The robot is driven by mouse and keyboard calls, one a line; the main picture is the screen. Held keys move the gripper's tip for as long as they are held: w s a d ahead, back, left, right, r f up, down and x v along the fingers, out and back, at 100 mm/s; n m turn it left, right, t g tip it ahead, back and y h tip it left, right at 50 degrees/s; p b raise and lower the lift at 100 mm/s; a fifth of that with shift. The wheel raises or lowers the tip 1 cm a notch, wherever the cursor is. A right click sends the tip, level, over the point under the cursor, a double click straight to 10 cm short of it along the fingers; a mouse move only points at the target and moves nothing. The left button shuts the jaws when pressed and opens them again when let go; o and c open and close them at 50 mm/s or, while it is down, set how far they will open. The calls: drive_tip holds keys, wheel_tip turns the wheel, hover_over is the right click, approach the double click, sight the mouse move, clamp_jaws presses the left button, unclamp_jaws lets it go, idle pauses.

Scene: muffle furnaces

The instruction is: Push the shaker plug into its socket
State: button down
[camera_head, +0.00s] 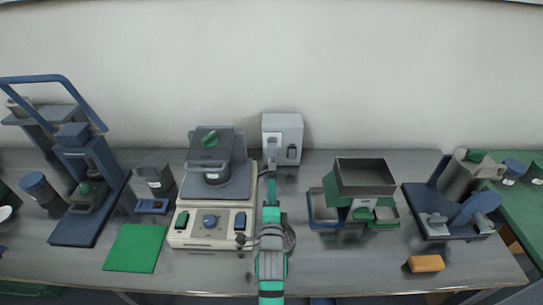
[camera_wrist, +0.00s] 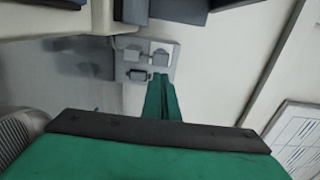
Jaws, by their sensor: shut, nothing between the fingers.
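The grey socket box (camera_head: 282,129) stands against the wall behind the bench, right of the shaker (camera_head: 212,228). A grey plug (camera_head: 271,154) is at the left part of the box's front; I cannot tell how deep it sits. In the wrist view the socket box (camera_wrist: 172,68) is ahead, with small grey blocks on its face; which one is the plug is unclear. My gripper (camera_head: 271,188) points at the box from the front, fingers shut and empty. Its green fingertips (camera_wrist: 161,77) appear close to the box's lower edge in the wrist view; contact cannot be told.
The shaker's beige base with knobs stands close to the left of my arm. A green-and-grey hopper device (camera_head: 364,180) stands to the right. A green mat (camera_head: 135,248) lies at the front left, an orange block (camera_head: 426,264) at the front right. Bench between arm and hopper is narrow.

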sight(273, 154)
drive_tip(key=w, duration=1.3)
drive_tip(key=shift+d, duration=0.2)
drive_tip(key=w, duration=0.3)
drive_tip(key=shift+w, duration=0.15)
drive_tip(key=shift+w+r, duration=0.1)
drive_tip(key=shift+w, duration=0.25)
drive_tip(key=shift+s, duration=0.3)
drive_tip(key=s, duration=1.3)
drive_tip(key=shift+s, duration=0.3)
